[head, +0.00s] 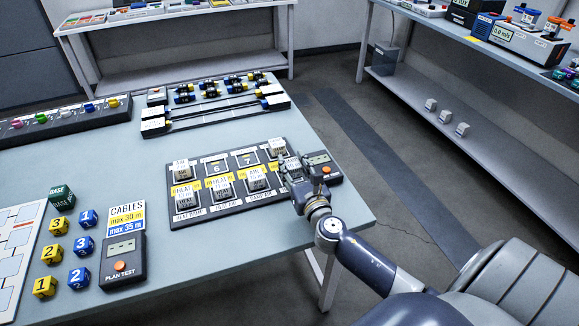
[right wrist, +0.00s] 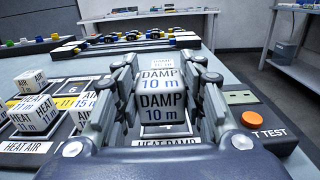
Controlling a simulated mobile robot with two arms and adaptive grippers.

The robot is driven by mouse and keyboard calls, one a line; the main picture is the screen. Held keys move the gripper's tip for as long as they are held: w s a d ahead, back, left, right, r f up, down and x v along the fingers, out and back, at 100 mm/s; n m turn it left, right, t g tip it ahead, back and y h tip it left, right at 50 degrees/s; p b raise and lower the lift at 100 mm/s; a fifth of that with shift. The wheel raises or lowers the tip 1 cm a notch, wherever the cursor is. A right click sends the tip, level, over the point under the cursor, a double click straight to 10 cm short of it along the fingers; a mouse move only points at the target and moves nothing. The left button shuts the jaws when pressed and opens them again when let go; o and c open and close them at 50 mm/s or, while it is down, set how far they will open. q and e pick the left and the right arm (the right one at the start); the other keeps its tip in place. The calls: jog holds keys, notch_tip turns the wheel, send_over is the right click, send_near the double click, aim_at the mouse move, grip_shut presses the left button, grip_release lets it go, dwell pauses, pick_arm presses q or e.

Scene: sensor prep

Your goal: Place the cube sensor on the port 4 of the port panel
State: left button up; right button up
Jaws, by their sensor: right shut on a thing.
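The port panel (head: 246,202) is a dark board on the table with two rows of ports. Several white labelled cubes stand on it, and the back-row ports 6 and 7 show bare. My right gripper (head: 292,172) is at the panel's right end, its fingers shut on a white cube sensor (right wrist: 160,103) marked DAMP 10 m. The cube looks upright between the fingers, over a label reading HEAT DAMP (right wrist: 167,142). I cannot tell whether it touches the panel. The number 4 is not readable; the gripper covers the front right ports. My left gripper is not in view.
Another tester (head: 124,262) and several numbered cubes (head: 83,246) lie at the front left. A rail rack (head: 215,106) lies behind the panel. Bare tabletop (head: 180,265) is in front.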

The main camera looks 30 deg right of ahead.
aim_at(290, 159)
jog(key=x, duration=0.3)
jog(key=shift+w+d+f, duration=0.1)
jog(key=shift+d+f, duration=0.05)
jog(key=shift+f, duration=0.1)
notch_tip(290, 159, down, 3)
jog(key=shift+f+b, duration=0.1)
jog(key=shift+b, duration=1)
jog(key=shift+f, duration=0.15)
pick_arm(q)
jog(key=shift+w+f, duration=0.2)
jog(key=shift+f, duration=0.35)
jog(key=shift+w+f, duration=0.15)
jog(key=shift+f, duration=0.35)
pick_arm(e)
jog(key=shift+f, duration=0.1)
jog(key=o, duration=1.1)
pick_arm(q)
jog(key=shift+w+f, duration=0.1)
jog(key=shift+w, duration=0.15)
